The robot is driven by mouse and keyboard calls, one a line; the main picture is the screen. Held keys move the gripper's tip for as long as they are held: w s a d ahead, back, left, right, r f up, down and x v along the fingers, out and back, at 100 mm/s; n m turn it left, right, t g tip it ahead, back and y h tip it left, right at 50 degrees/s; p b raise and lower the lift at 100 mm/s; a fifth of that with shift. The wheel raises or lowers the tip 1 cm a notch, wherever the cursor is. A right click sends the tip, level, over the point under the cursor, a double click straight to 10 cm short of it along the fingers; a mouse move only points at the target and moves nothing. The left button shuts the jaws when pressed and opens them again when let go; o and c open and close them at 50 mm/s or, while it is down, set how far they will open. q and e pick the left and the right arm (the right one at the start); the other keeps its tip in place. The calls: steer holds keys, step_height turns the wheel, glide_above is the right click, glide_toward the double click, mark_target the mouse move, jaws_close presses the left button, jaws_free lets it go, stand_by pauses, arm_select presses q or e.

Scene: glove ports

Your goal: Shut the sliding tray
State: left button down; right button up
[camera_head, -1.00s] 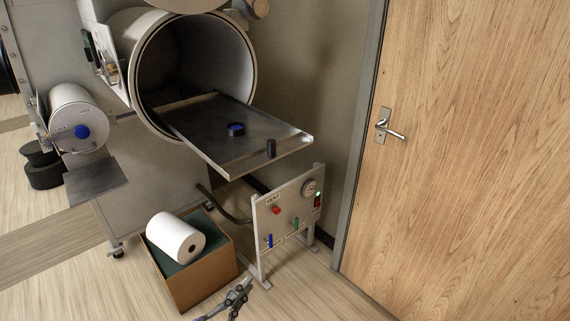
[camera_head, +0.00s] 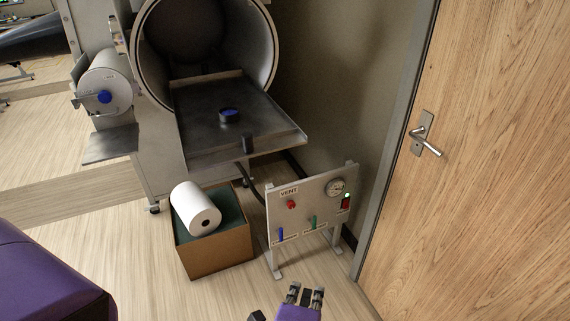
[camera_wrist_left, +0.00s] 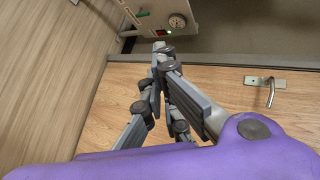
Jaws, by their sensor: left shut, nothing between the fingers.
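The sliding tray (camera_head: 200,142) is a dark metal sheet with a raised rim. It sticks far out of the open round chamber (camera_head: 274,52) in the head view. A black upright knob (camera_head: 249,144) stands near its front edge, and a blue-topped black puck (camera_head: 229,116) sits on it. My left gripper (camera_head: 305,291) is low at the bottom of the head view, well below and in front of the tray, touching nothing. Its fingers are shut and empty in the left wrist view (camera_wrist_left: 161,52), where the tray does not show. My right gripper is not in view.
A vent panel (camera_head: 312,207) with a gauge and levers stands below the tray, right. A cardboard box (camera_head: 215,254) with a white roll (camera_head: 195,208) is left of it. A wooden door (camera_head: 490,160) closes off the right side. A small cylinder (camera_head: 107,85) hangs at left.

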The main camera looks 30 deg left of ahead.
mark_target(246, 157)
arm_select(q)
steer(key=a+r+m+y, duration=0.3)
steer(key=r+m+y, duration=0.25)
steer(key=r, duration=0.75)
steer(key=a+r+m+y, duration=0.4)
steer(key=r+m+y, duration=0.15)
steer(key=r, duration=0.75)
steer(key=x, duration=1.2)
steer(key=shift+a+f, duration=0.2)
steer(key=shift+a, duration=0.25)
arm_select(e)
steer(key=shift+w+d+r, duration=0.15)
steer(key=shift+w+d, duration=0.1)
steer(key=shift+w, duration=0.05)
